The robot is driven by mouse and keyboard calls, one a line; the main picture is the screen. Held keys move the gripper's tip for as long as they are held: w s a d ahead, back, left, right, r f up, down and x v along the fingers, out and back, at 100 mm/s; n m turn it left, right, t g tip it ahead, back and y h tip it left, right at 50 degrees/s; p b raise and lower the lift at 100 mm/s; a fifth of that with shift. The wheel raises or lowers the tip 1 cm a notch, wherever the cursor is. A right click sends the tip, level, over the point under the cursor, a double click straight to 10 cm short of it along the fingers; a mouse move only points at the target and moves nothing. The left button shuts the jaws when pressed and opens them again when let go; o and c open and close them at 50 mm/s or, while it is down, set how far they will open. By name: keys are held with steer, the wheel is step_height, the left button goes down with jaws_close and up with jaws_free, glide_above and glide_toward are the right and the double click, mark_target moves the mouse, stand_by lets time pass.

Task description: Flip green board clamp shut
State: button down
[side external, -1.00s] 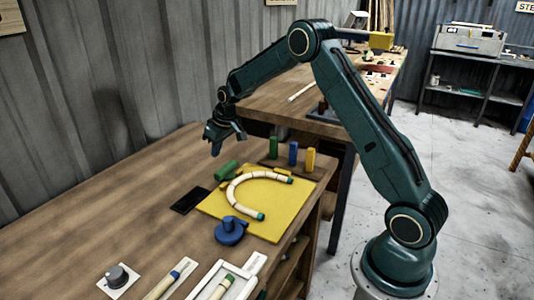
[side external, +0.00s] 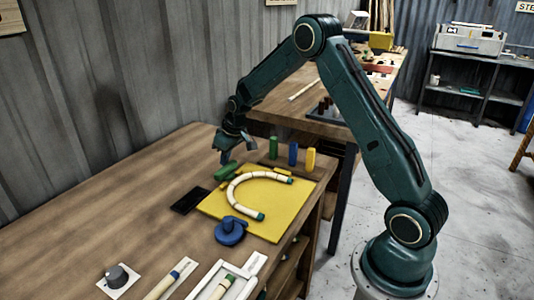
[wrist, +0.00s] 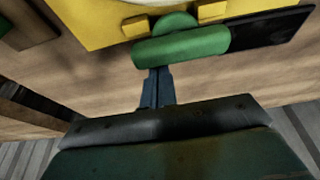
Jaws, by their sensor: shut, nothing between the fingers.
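The green board clamp (side external: 226,171) sits at the back-left edge of the yellow board (side external: 272,217). Its thick green bar (wrist: 180,46) lies along the board's edge in the wrist view, with a rounded green part behind it between two yellow blocks. My gripper (side external: 224,160) is shut and empty, pointing down just behind the clamp on its wall side. In the wrist view the fingertips (wrist: 158,72) are at the near side of the green bar; whether they touch it I cannot tell. A curved rattan piece (side external: 238,184) with green ends lies on the board.
A blue clamp (side external: 230,232) sits at the board's front-left. A black plate (side external: 190,200) lies left of the board. Green, blue (side external: 293,154) and yellow upright blocks stand behind it. A grey knob (side external: 117,276) and a white tray are in front. The table's left is clear.

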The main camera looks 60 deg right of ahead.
mark_target(237, 162)
steer(key=shift+s+d+m+h, duration=0.2)
steer(key=shift+m+h, duration=0.1)
steer(key=shift+m, duration=0.6)
steer(key=shift+s+m+h, duration=0.3)
steer(key=shift+m, duration=0.7)
steer(key=m, duration=0.2)
steer(key=s+m+g+h, duration=0.1)
steer(key=m, duration=0.1)
steer(key=shift+s+d+m, duration=0.1)
steer(key=shift+s+m, duration=0.05)
steer(key=shift+m, duration=0.15)
steer(key=m, duration=0.1)
steer(key=s+m+g+h, duration=0.1)
steer(key=m, duration=0.3)
steer(key=shift+s+a, duration=0.2)
steer(key=shift+a, duration=0.05)
steer(key=m, duration=0.1)
steer(key=m+g, duration=0.1)
steer(key=m, duration=0.1)
steer(key=shift+s+a+m+h, duration=0.25)
steer(key=shift+s+m+h, duration=0.05)
steer(key=shift+s, duration=0.05)
steer(key=shift+s+a, duration=0.1)
steer(key=shift+a, duration=0.1)
